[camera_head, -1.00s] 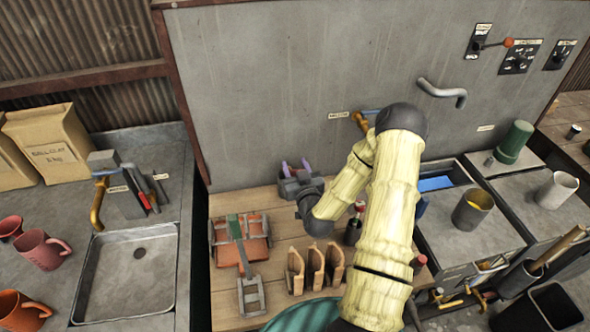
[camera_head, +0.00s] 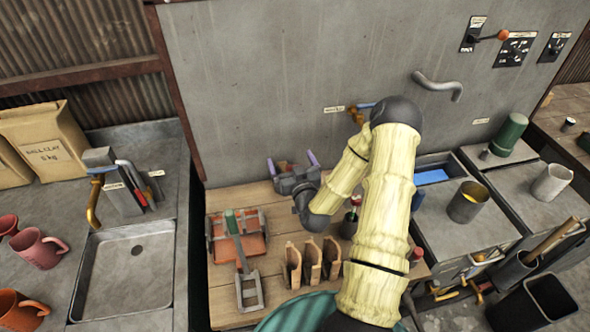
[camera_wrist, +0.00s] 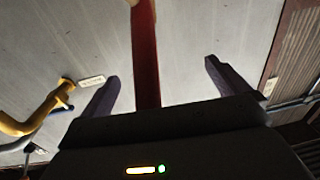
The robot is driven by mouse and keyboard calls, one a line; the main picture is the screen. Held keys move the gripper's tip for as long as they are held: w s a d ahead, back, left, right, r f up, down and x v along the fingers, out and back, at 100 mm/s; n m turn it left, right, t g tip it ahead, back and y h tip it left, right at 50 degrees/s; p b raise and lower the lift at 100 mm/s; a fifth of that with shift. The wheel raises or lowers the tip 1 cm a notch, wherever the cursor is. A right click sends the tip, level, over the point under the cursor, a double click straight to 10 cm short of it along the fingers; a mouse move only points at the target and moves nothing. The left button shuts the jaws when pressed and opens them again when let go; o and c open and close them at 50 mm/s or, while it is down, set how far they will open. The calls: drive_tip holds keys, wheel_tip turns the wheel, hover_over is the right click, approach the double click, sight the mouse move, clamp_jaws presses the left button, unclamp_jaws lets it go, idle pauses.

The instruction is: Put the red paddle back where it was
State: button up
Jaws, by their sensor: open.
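The red paddle (camera_wrist: 146,55) shows in the wrist view as a long red bar with a paler upper end, between my fingers and clear of both. My gripper (camera_wrist: 162,70) is open, with its two purple fingers spread to either side of the bar. In the head view my gripper (camera_head: 291,160) is close to the grey wall, above the back of the wooden table. A small reddish-brown patch between the fingers there is likely the paddle. Its lower end is hidden behind the gripper body, and I cannot tell what supports it.
On the wooden table (camera_head: 222,282) are an orange tray (camera_head: 252,246) with a green-handled tool and several upright brown pieces (camera_head: 312,262). A sink (camera_head: 128,265) and mugs are left. Grey bins and a metal cup (camera_head: 466,204) are right. A yellow tap juts from the wall.

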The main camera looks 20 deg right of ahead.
drive_tip(key=shift+s+f+b, duration=0.15)
drive_tip(key=shift+s+b, duration=0.15)
drive_tip(key=shift+s, duration=0.25)
drive_tip(key=s+a+p, duration=0.2)
drive_tip(key=s+p, duration=0.8)
drive_tip(key=s, duration=0.6)
idle(0.4)
